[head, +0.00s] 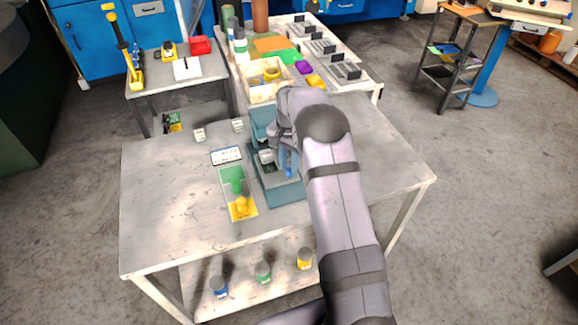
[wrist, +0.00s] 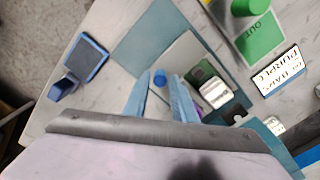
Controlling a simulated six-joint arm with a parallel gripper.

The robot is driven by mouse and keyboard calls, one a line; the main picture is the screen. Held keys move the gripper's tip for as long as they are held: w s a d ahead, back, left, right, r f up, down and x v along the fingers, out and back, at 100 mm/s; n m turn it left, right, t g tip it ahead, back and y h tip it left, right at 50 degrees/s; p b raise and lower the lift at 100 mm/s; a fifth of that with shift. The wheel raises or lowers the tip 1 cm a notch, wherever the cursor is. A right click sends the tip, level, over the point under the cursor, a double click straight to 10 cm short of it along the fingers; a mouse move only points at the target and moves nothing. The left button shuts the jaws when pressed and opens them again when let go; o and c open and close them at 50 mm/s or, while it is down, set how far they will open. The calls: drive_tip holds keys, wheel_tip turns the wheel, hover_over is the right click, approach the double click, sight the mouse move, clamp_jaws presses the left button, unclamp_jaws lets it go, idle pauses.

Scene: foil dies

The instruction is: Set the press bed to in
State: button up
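The teal press (head: 279,192) stands on the near table, partly hidden by my arm in the head view. In the wrist view its teal base (wrist: 150,38) carries a light grey plate (wrist: 187,53), which looks like the bed. A small blue knob (wrist: 160,77) shows between the fingertips of my gripper (wrist: 160,83). The blue fingers are apart, one on each side of the knob in the picture. I cannot tell whether they touch it. In the head view my gripper (head: 288,165) is over the press, its fingertips mostly hidden.
A card with green (head: 228,178) and yellow parts lies left of the press; its green part reads OUT in the wrist view (wrist: 255,38). A sign (head: 226,155) is behind it. A blue-framed dark pad (wrist: 82,62) lies beside the press.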

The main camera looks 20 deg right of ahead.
drive_tip(key=shift+r+b, duration=1.15)
drive_tip(key=shift+r, duration=2.4)
drive_tip(key=shift+o, duration=1.4)
drive_tip(key=shift+f, duration=0.1)
drive_tip(key=m, duration=0.7)
drive_tip(key=shift+d+f, duration=0.1)
drive_tip(key=shift+f, duration=0.1)
drive_tip(key=shift+f+p, duration=1.4)
drive_tip(key=shift+f, duration=2.15)
